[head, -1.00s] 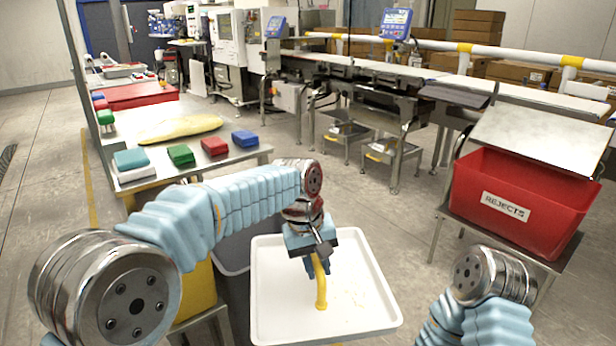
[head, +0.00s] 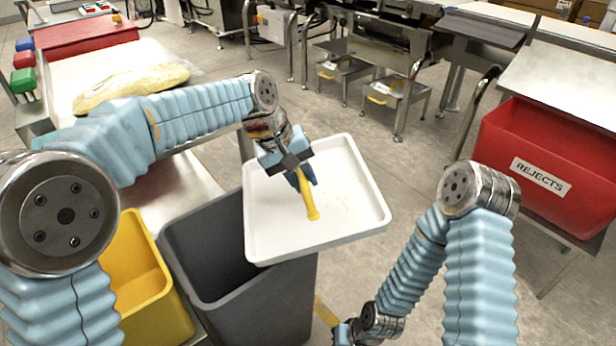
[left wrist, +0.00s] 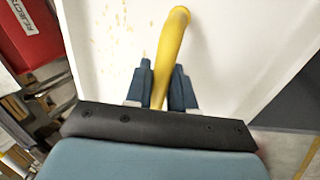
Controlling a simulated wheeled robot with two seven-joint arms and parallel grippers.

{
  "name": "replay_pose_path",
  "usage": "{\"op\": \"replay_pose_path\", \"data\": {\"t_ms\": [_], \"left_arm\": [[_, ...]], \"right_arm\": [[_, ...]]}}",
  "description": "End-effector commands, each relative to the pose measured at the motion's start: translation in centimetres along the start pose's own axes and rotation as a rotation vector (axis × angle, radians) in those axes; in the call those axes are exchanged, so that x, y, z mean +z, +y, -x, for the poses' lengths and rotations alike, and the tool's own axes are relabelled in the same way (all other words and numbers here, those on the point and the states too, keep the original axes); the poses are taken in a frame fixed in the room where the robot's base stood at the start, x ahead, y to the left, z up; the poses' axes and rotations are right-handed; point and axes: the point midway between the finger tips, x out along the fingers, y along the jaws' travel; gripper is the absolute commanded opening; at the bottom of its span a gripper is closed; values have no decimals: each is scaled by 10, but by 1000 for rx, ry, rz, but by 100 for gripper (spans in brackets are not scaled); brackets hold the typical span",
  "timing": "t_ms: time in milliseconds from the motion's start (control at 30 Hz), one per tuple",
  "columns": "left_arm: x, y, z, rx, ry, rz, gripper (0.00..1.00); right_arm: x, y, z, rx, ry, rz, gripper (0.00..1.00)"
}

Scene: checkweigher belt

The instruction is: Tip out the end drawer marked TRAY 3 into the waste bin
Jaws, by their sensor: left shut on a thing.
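The white drawer (head: 345,185) is held in the air beside and partly over the grey waste bin (head: 190,240), tilted a little. Crumbs are scattered on its floor. My left gripper (head: 303,183) is shut on the drawer's yellow handle (head: 311,208), which also shows between the fingers in the left wrist view (left wrist: 170,50). No TRAY 3 marking is visible. The inside of the grey bin is dark and its contents cannot be seen. My right arm is at the lower right; its gripper is cut off by the bottom edge and shows only in part.
A yellow bin (head: 135,275) stands left of the grey one. A red REJECTS bin (head: 545,165) is on a stand at the right. Two trays on low stands (head: 395,92) sit under the conveyor. Open floor lies between.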

Motion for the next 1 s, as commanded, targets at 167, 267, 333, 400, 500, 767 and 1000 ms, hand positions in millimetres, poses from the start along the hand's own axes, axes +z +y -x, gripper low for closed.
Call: {"op": "replay_pose_path", "data": {"t_ms": [167,267,333,400,500,767,1000], "left_arm": [[-1,-10,24,259,1,9,0],[-1,-20,34,384,2,11,0],[-1,-27,40,467,0,11,0],[-1,-36,40,552,2,9,0],[-1,-40,45,623,2,3,0],[-1,-53,53,750,1,2,0],[0,-63,60,845,-2,1,0]], "right_arm": [[0,0,0,0,1,0,0],[0,0,0,0,1,0,0],[0,0,0,0,1,0,0],[0,6,-14,1,2,0,0],[0,12,-28,2,2,-3,0],[-3,30,-59,11,12,-12,0],[-8,46,-79,23,25,-23,0]]}}
